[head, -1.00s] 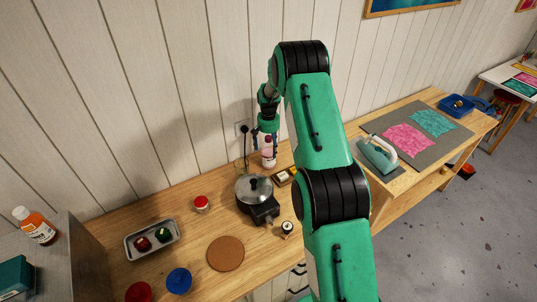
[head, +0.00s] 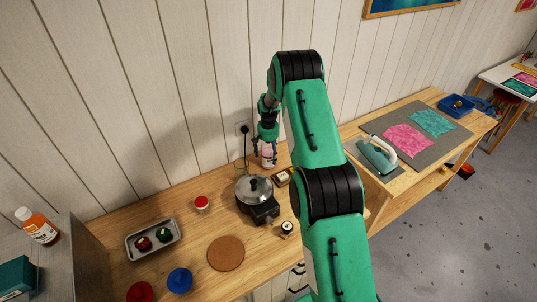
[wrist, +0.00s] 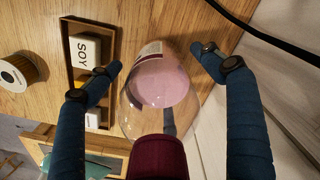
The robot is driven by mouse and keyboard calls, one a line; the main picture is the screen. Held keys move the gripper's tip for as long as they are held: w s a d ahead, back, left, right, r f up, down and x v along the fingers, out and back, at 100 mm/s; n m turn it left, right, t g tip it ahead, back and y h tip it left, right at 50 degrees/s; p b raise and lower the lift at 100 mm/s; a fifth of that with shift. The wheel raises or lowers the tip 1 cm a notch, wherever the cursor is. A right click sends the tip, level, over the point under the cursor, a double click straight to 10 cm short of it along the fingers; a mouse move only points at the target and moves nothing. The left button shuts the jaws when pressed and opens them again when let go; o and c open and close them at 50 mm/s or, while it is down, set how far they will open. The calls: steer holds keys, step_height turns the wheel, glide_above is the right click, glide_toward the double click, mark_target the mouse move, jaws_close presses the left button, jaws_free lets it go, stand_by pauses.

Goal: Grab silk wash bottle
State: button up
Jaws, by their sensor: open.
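A clear bottle of pink liquid with a dark red cap, which I take as the silk wash bottle (head: 268,158), stands on the wooden bench close to the wall. My gripper (head: 267,147) is directly above and around its upper part, pointing down. In the wrist view the bottle (wrist: 158,88) lies between the two blue fingers of my open gripper (wrist: 156,60). A gap shows on both sides of the bottle, and its cap fills the lower middle of that view. Part of its label shows at the far side.
A lidded pot (head: 254,189) on a black hot plate stands in front of the bottle. A wooden box with a SOY block (wrist: 86,52) is close beside one finger. A black cord (wrist: 250,25) and the wall are near the other. A metal tray (head: 152,240) is at left.

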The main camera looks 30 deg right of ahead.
steer(key=shift+f, duration=0.4)
steer(key=c, duration=1.5)
